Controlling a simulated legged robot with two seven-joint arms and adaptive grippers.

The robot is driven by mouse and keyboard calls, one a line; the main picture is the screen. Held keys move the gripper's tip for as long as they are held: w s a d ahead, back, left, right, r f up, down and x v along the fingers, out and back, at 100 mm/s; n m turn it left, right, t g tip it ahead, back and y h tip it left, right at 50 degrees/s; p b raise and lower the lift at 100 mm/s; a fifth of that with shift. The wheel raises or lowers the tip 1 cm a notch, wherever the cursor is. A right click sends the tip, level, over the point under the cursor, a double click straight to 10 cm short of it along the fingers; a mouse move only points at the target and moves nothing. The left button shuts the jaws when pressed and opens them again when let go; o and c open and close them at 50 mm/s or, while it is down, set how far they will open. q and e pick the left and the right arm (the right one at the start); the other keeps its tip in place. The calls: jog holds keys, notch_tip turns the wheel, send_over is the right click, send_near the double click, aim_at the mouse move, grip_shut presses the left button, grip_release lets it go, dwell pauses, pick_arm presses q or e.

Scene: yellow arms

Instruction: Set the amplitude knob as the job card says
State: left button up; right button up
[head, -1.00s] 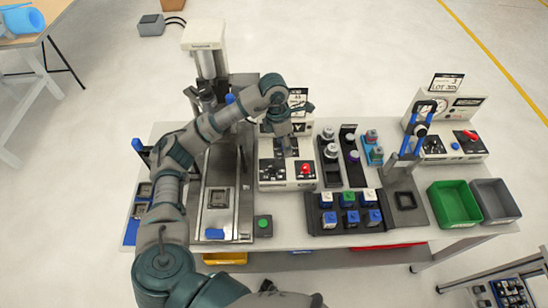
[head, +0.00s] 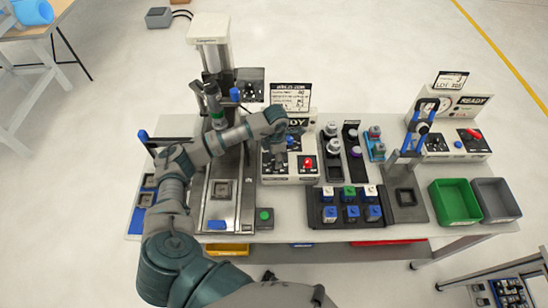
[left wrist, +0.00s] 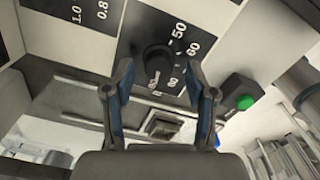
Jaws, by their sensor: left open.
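The control box (head: 290,180) stands mid-bench, with a red knob (head: 308,163) on its right part and a partly hidden READY display. A job card (head: 290,97) stands behind it; its small text is not legible to me. My left gripper (head: 277,148) is over the box's left part and hides some of its controls. In the left wrist view, a black knob (left wrist: 157,60) on a dark scale plate with 50, 60 and 80 shows between the open fingers (left wrist: 159,78). I see no clear contact. The knob's name and pointer are not readable. My right gripper is not in view.
A press (head: 209,28) stands left of the box, with a green button (head: 264,215) near its base. Beyond are a blue-handled press (head: 420,126), a green bin (head: 455,202) and a grey bin (head: 497,200).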

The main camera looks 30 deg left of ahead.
pick_arm(q)
jog(key=shift+d+f, duration=0.35)
jog(key=shift+f, duration=0.3)
jog(key=shift+a+f, duration=0.1)
jog(key=shift+a, duration=0.35)
jog(key=shift+a+f, duration=0.1)
jog(key=shift+a, duration=0.35)
jog(key=c, duration=0.7)
jog(key=shift+s, duration=0.1)
jog(key=c, duration=0.4)
jog(key=shift+d+r, duration=0.25)
jog(key=shift+d, duration=0.25)
grip_shut()
jog(key=shift+a, duration=0.15)
